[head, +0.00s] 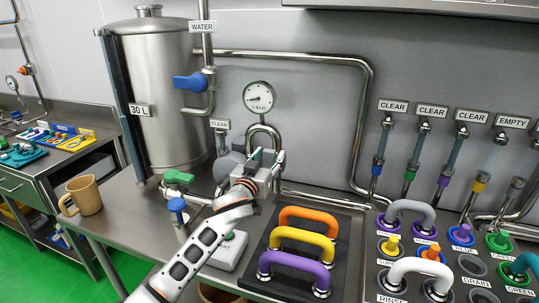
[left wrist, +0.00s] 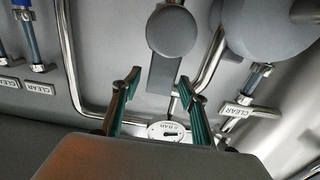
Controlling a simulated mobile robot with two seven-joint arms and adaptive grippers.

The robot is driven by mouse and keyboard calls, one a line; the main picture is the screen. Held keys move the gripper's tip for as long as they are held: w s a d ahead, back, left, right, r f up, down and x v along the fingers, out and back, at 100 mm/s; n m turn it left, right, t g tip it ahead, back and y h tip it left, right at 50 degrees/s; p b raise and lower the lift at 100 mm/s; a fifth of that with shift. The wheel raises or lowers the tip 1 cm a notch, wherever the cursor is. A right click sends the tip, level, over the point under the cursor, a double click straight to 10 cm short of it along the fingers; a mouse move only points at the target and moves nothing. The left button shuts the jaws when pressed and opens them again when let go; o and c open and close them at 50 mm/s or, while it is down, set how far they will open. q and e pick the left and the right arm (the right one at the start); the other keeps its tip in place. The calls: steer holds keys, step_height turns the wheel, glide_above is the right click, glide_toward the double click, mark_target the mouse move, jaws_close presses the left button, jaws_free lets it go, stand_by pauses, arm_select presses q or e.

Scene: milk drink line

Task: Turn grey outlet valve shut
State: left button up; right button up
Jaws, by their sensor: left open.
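In the head view a grey rounded part (head: 226,166), likely the grey outlet valve, stands on the steel counter just left of my left gripper (head: 266,160), which partly covers it. In the left wrist view a grey round knob (left wrist: 172,32) with a flat grey lever (left wrist: 163,73) shows beyond my left gripper (left wrist: 160,82). The lever's end appears between the two teal-padded fingertips, with gaps at both sides. The gripper is open and empty. I cannot tell how far the lever lies in depth. My right gripper is out of view.
A green-handled valve (head: 178,177) and a blue-topped post (head: 177,205) stand left of my arm. The pressure gauge (head: 258,97) and pipes rise behind the gripper. A dark mat with orange, yellow and purple handles (head: 293,261) lies right. A tan mug (head: 84,195) stands left.

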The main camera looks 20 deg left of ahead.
arm_select(q)
steer(key=shift+w, duration=0.55)
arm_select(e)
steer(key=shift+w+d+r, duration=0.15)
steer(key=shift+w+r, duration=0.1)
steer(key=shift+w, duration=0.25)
arm_select(q)
jaws_close()
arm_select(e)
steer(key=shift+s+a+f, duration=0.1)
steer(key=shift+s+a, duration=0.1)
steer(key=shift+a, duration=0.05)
